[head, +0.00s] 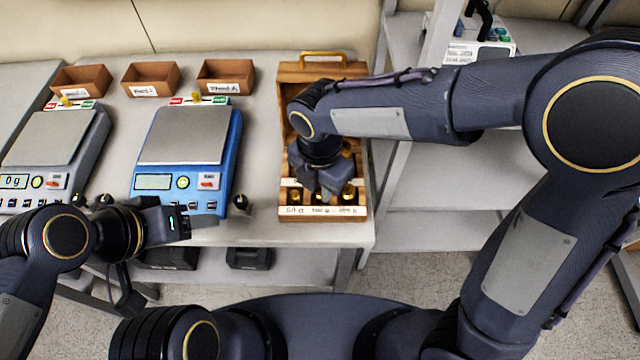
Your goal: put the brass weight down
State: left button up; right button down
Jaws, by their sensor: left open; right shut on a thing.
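The wooden weight box (355,212) stands open at the right end of the table, with a paper label strip along its front edge. My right gripper (323,188) points down over the front row of the box and is shut on a brass weight, which its fingers mostly hide. Other brass weights show in the front row, one left (295,195) and one right (348,192) of the fingers. I cannot tell whether the held weight touches the box. My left gripper (205,222) is open by the front edge of the blue scale (185,135).
A grey scale (45,140) reading 0 g stands left of the blue one. Three labelled wooden trays stand behind, at left (80,80), middle (150,80) and right (225,77). Shelves (440,180) stand right of the table. Bare tabletop (262,120) lies between blue scale and box.

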aim_at(320, 190)
jog(key=shift+f, duration=0.1)
jog(key=c, duration=1.3)
grip_release()
notch_tip(320, 190, up, 12)
jog(key=s+d+r+m+t+y, duration=0.1)
jog(key=s+d+m+y, duration=0.2)
jog(key=d+m, duration=0.95)
jog(key=s+d+f+m+t, duration=0.4)
jog(key=s+d+m, duration=0.4)
jog(key=m, duration=0.9)
jog(key=shift+s+f+m+t+y+p, duration=0.15)
jog(key=shift+s+m+t+y+p, duration=0.2)
jog(key=shift+y+p, duration=0.1)
